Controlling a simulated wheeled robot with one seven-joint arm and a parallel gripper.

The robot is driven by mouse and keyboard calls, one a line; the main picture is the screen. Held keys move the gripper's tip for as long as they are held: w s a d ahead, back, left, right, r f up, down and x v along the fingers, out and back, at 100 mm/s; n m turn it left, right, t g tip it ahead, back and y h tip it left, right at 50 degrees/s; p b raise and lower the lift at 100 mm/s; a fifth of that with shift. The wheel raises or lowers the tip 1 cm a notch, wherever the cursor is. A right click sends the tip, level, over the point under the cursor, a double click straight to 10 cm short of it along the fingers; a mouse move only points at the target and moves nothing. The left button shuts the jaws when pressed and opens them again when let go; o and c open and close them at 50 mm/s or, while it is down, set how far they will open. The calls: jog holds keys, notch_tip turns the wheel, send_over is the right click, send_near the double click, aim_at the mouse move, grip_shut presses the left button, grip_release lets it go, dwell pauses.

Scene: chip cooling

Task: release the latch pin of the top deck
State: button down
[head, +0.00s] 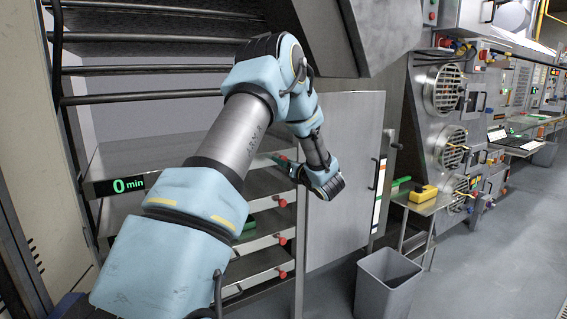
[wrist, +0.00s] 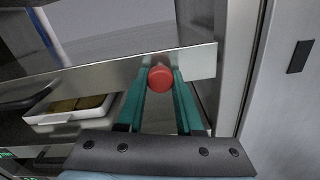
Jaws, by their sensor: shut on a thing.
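The top deck's latch pin has a red round knob (wrist: 160,78) at the right end of its metal front edge (wrist: 90,76). My gripper (wrist: 160,84) has its two teal fingers on either side of this knob, shut on it. In the head view my gripper (head: 283,159) reaches the right end of the top deck's front (head: 190,172). My arm hides part of that deck. The pin's shaft behind the knob is hidden, so I cannot tell how far it is pulled.
A green "0 min" display (head: 128,185) is on the deck's left front. Lower decks carry red knobs (head: 282,240). A white tray with brown contents (wrist: 70,110) sits below. A steel door panel (head: 342,190) stands right, with a grey bin (head: 387,285) before it.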

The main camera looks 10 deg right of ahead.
jog(key=shift+s, duration=0.1)
jog(key=b+v, duration=0.2)
jog(key=b, duration=0.1)
jog(key=shift+d, duration=0.1)
jog(key=c, duration=0.5)
grip_release()
jog(key=shift+c, duration=0.2)
jog(key=b+v, duration=0.3)
jog(key=v, duration=0.7)
jog(key=shift+s+d, duration=0.2)
jog(key=shift+s, duration=0.15)
